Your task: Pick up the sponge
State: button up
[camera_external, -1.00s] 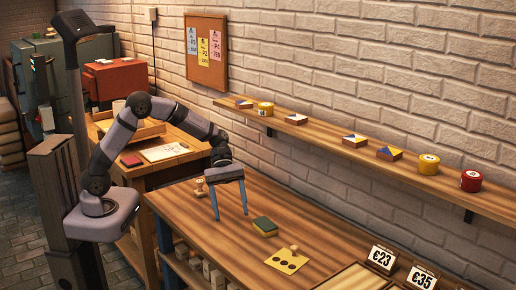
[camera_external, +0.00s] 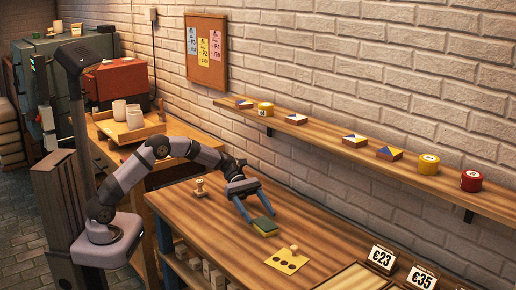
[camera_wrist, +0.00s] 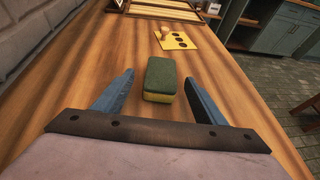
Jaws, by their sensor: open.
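The sponge (camera_external: 264,225) lies flat on the wooden table, with a dark green top and a yellow lower layer. In the wrist view the sponge (camera_wrist: 160,80) sits ahead of my gripper, centred between the two blue fingers. My gripper (camera_external: 259,215) is open, its fingers tilted down toward the table. In the external view its fingertips are close to the sponge, one on each side. In the wrist view my gripper (camera_wrist: 159,76) holds nothing, and gaps show between the sponge and both fingers.
Another stamp (camera_external: 200,187) stands behind my gripper. A shelf (camera_external: 330,143) with tins and tiles runs along the brick wall (camera_external: 380,75). The table around the sponge is clear.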

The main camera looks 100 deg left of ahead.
aim_at(264, 222)
jog(key=shift+x, duration=3.05)
jog(key=shift+d+r, duration=0.1)
jog(key=c, duration=1.1)
